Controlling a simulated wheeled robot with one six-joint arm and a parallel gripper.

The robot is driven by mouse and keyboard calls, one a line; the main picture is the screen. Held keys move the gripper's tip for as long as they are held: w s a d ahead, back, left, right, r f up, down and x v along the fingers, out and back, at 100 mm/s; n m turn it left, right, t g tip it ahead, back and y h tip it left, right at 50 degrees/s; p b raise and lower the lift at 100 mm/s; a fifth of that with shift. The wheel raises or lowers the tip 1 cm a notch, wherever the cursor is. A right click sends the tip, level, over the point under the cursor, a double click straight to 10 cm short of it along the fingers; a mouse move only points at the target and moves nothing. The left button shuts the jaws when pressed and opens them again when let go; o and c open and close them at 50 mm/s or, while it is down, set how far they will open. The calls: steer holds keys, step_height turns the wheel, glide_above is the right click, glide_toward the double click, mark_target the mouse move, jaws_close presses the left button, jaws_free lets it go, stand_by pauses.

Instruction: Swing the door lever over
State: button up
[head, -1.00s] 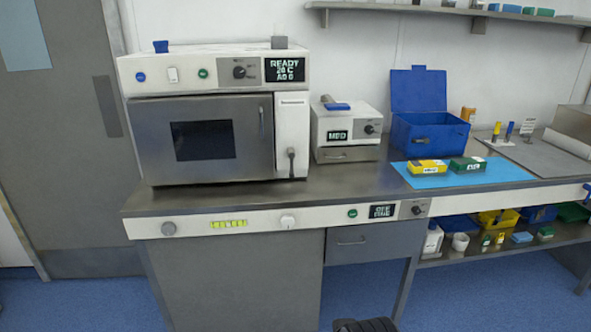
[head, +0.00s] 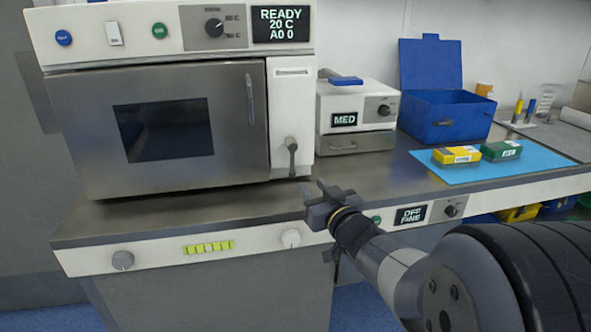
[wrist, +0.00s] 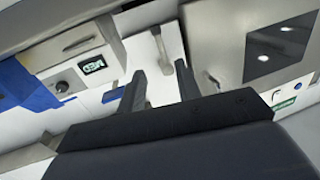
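The door lever (head: 291,158) is a dark handle on the white panel right of the oven door (head: 235,150); it hangs down, close to upright. The grey steel door has a dark window and looks closed. My gripper (head: 313,187) is in front of the bench, below and slightly right of the lever, and apart from it in the head view. In the wrist view my gripper (wrist: 160,72) is open, its two dark fingers spread. The lever (wrist: 161,48) shows beyond the fingertips, in line with the gap. Nothing is held.
The oven's display (head: 281,24) reads READY, 20 C. Right of the oven stands a small white device (head: 345,98) marked MED. A blue open box (head: 440,118) and a yellow carton (head: 457,155) are farther right. The bench top (head: 220,205) before the oven is clear.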

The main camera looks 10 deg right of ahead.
mark_target(293, 167)
steer(key=w, duration=0.3)
steer(key=w+a, duration=0.1)
steer(key=w, duration=0.2)
steer(key=w+a, duration=0.1)
steer(key=w, duration=0.2)
steer(key=shift+w+b, duration=0.3)
steer(key=shift+w, duration=0.05)
steer(key=shift+c, duration=0.3)
jaws_close()
